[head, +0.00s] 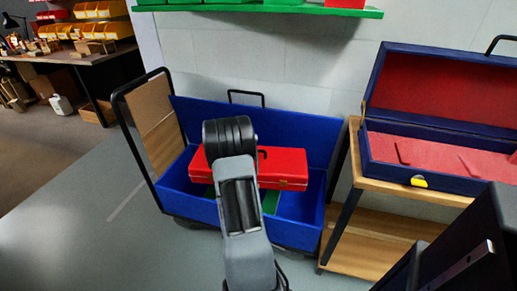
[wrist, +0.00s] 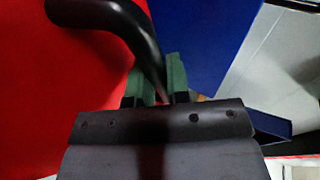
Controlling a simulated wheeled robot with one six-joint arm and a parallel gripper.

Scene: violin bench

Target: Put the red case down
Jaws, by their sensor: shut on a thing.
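The red case (head: 283,168) is over the open blue box (head: 299,207). I cannot tell whether it rests inside or hangs just above it. My arm covers its middle in the head view and hides the jaws there. In the wrist view, my gripper (wrist: 155,82) has its green fingers shut on the black handle (wrist: 118,22) of the red case. The red face of the case fills the left of that view, with a blue panel to its right.
The blue box stands on a black-framed cart by the wall. A green piece (head: 269,201) shows below the case. To the right, a wooden stand (head: 349,195) holds an open blue violin case (head: 440,178). A green shelf (head: 300,10) hangs above. Grey floor (head: 75,245) is clear at left.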

